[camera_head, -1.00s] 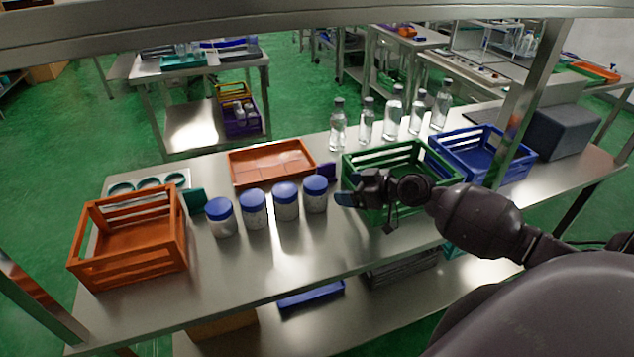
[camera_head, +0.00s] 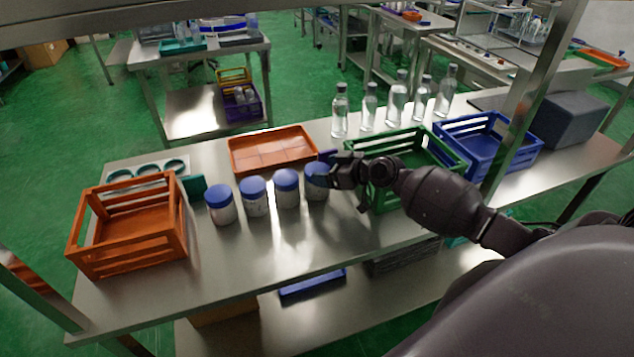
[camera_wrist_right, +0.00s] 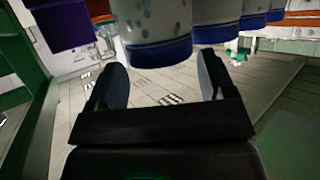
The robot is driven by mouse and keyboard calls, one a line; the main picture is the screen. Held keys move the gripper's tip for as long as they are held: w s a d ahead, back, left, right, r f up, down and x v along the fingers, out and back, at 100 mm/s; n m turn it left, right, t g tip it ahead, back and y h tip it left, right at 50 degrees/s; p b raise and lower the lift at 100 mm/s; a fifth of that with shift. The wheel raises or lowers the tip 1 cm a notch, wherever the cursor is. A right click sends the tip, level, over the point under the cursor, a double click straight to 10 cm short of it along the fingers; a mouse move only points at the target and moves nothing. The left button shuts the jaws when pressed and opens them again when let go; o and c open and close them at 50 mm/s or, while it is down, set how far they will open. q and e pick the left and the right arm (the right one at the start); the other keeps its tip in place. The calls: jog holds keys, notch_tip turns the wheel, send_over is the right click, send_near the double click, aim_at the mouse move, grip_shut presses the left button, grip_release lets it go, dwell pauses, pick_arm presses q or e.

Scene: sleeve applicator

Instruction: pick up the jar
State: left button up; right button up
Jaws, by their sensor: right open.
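Several white jars with blue lids stand in a row on the steel table. The rightmost jar (camera_head: 317,182) is beside my right gripper (camera_head: 333,176). In the right wrist view that jar (camera_wrist_right: 155,30) looks upside down, and the open fingers of my right gripper (camera_wrist_right: 160,85) stand to either side of its blue lid. The jar stands upright on the table. I cannot tell whether a finger touches it. The other jars (camera_head: 287,188), (camera_head: 254,197) and (camera_head: 221,205) are to the left. My left gripper is not in view.
A green crate (camera_head: 420,140) stands right behind my right gripper, with a blue crate (camera_head: 490,150) beyond. An orange tray (camera_head: 270,150) lies behind the jars. An orange crate (camera_head: 130,230) is at the left. Clear bottles (camera_head: 397,103) stand at the back. The table front is clear.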

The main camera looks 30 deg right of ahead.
aim_at(317, 169)
jog(key=x, duration=0.3)
jog(key=shift+w+f, duration=0.1)
jog(key=shift+w, duration=0.1)
jog(key=c, duration=0.6)
jog(key=shift+c, duration=0.4)
